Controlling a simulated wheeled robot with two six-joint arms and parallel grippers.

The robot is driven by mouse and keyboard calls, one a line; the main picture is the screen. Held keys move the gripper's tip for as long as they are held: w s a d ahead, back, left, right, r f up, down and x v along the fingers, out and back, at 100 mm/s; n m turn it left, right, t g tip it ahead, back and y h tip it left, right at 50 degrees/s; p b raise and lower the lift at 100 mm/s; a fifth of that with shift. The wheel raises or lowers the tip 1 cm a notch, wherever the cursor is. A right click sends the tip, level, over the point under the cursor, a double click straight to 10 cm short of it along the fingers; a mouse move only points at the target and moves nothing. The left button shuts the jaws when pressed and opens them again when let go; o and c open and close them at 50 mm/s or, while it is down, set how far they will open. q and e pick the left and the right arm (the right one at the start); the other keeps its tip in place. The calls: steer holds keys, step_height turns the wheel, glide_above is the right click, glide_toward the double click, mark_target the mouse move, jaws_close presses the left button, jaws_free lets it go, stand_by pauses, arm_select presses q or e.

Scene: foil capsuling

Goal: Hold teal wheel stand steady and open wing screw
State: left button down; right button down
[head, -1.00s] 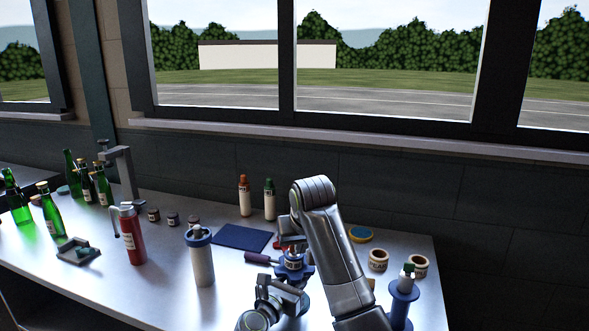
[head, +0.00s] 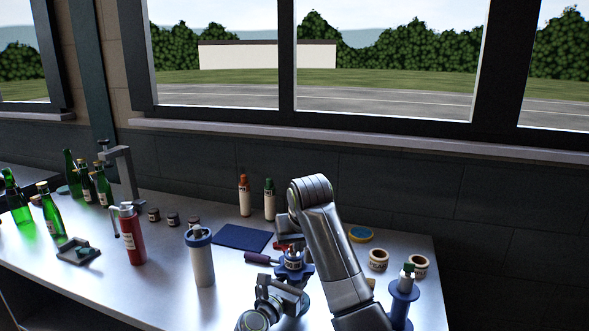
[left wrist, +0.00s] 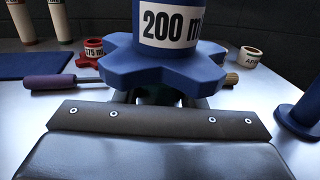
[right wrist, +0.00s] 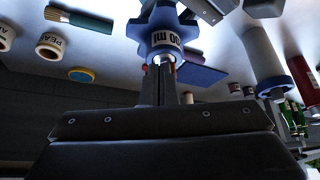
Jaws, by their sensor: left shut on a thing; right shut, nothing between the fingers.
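A blue lobed wheel (left wrist: 150,65) with a white "200 m" label on its upright hub fills the top of the left wrist view. It also shows in the head view (head: 293,264). Under it, a dark teal stand part (left wrist: 158,97) is mostly hidden. My left gripper (left wrist: 160,100) is shut on this stand, just below the wheel. A small brass knob (left wrist: 231,79), perhaps the wing screw, shows right of the wheel. My right gripper (right wrist: 167,72) is shut and empty, its fingertips close to the labelled hub; I cannot tell whether they touch it.
A purple-handled tool (left wrist: 58,82) lies left of the wheel. A red ring (left wrist: 92,48) and dark blue mat (head: 242,238) are behind it. A white cylinder with blue cap (head: 201,260) stands left, a blue spool (head: 402,300) right. Labelled rings (head: 378,260) lie at the back right.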

steer(key=shift+s+a, duration=0.15)
steer(key=shift+a, duration=0.6)
steer(key=shift+s, duration=0.1)
stand_by(0.3)
steer(key=shift+s, duration=0.25)
step_height(320, 180, up, 6)
steer(key=shift+f, duration=0.1)
stand_by(0.4)
steer(key=shift+d+f, duration=0.35)
steer(key=shift+f, duration=0.65)
steer(key=shift+d+f, duration=0.3)
steer(key=shift+f, duration=0.65)
steer(key=shift+d+f, duration=0.35)
steer(key=shift+f, duration=0.65)
steer(key=shift+w+a, duration=0.3)
steer(key=shift+w, duration=0.2)
